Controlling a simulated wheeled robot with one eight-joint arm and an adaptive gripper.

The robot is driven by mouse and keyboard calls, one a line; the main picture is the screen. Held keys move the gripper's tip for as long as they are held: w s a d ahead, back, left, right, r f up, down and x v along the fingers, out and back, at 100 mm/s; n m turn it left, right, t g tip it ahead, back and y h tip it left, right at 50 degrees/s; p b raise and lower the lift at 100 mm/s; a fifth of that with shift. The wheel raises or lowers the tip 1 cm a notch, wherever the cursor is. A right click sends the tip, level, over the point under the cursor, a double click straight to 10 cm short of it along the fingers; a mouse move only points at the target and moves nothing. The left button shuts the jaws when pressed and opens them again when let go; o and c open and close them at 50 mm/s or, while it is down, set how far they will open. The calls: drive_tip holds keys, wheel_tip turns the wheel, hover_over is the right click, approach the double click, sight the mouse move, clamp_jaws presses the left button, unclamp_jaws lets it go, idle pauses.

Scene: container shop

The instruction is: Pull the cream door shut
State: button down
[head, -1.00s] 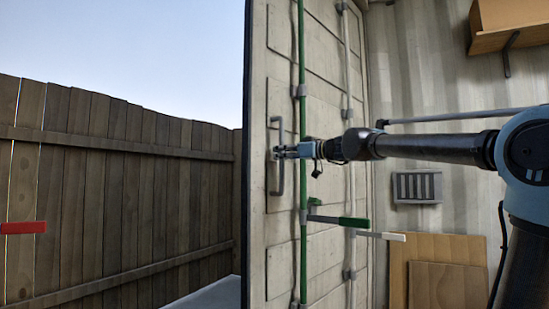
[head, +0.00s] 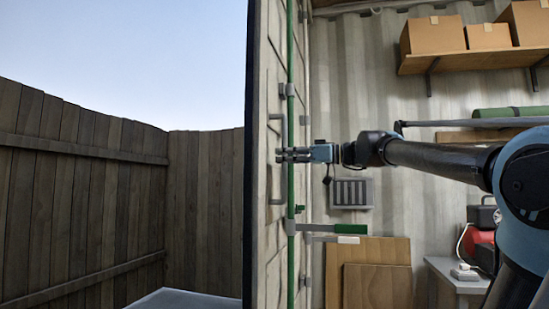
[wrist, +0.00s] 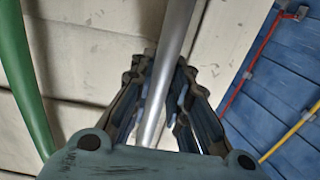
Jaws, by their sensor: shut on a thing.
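The cream door (head: 272,235) stands open and is seen almost edge-on in the head view, with its dark edge toward the fence. Its panel also shows in the wrist view (wrist: 90,40). A grey pull handle (head: 269,190) is fixed upright on its face. My gripper (head: 282,155) is shut on this handle about mid-height. In the wrist view the grey bar (wrist: 172,45) runs between the fingers. A green locking rod (head: 291,70) with a green-ended lever (head: 345,229) runs beside the handle.
A wooden fence (head: 90,190) stands at left. Inside are a shelf with boxes (head: 460,62), a grey vent (head: 351,193), leaning wood panels (head: 375,270) and a bench (head: 455,280). The wrist view shows a blue ribbed wall (wrist: 285,85) with red and yellow rods.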

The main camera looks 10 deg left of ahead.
drive_tip(key=shift+w+d, duration=0.1)
drive_tip(key=shift+d, duration=0.55)
drive_tip(key=c, duration=1.7)
unclamp_jaws()
drive_tip(key=shift+w+d, duration=0.1)
drive_tip(key=shift+o, duration=0.8)
drive_tip(key=shift+w+f, duration=0.35)
drive_tip(key=shift+w, duration=0.3)
drive_tip(key=shift+s+r, duration=0.25)
drive_tip(key=shift+s, duration=0.45)
drive_tip(key=d, duration=1.1)
drive_tip(key=shift+s+d, duration=0.35)
drive_tip(key=shift+s, duration=0.05)
